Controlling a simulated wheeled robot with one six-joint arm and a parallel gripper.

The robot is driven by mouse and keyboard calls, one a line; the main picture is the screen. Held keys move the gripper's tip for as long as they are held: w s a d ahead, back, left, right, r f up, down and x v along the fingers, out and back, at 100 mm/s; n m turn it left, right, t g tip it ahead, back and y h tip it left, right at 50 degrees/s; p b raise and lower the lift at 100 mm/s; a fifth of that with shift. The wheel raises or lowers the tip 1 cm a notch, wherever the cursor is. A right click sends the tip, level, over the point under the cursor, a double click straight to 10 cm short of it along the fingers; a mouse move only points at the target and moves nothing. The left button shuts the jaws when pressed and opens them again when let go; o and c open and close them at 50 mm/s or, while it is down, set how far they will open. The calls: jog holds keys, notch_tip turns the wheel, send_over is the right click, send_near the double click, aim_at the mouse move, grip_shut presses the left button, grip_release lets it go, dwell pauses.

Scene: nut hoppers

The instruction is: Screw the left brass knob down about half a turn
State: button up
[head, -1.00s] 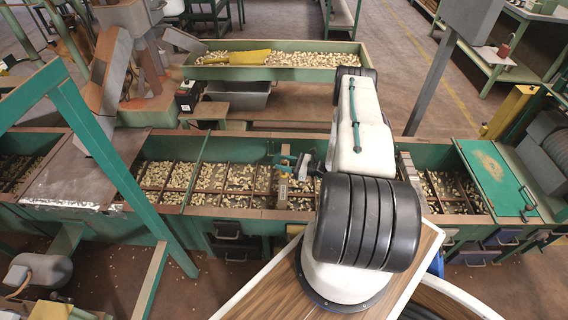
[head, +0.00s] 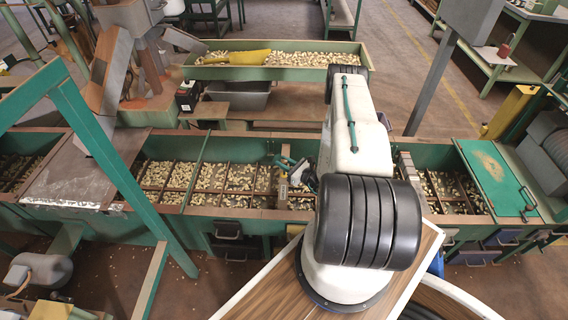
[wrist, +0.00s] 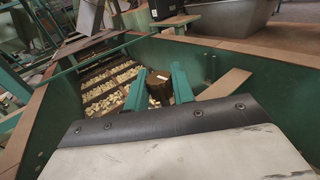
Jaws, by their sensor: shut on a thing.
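My gripper (head: 288,164) is over the long green hopper trough, at the upper end of a narrow tan crosspiece (head: 282,194). In the wrist view its two green fingers (wrist: 157,82) stand on either side of a brown, block-like piece (wrist: 159,90). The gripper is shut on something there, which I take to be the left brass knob. The knob's own shape and thread are too small and covered to make out in either view.
The divided green trough (head: 235,148) holds pale nuts in several compartments. A second nut-filled trough (head: 364,60) stands behind it. A green sloping beam (head: 115,160) crosses the left side. A green lid (head: 497,175) covers part of the trough at right.

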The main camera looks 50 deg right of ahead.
jog(key=shift+m+h, duration=0.9)
jog(key=shift+h, duration=0.5)
jog(key=o, duration=1)
jog(key=shift+c, duration=0.2)
jog(key=s, duration=0.8)
jog(key=shift+a, duration=0.2)
jog(key=shift+w, duration=0.1)
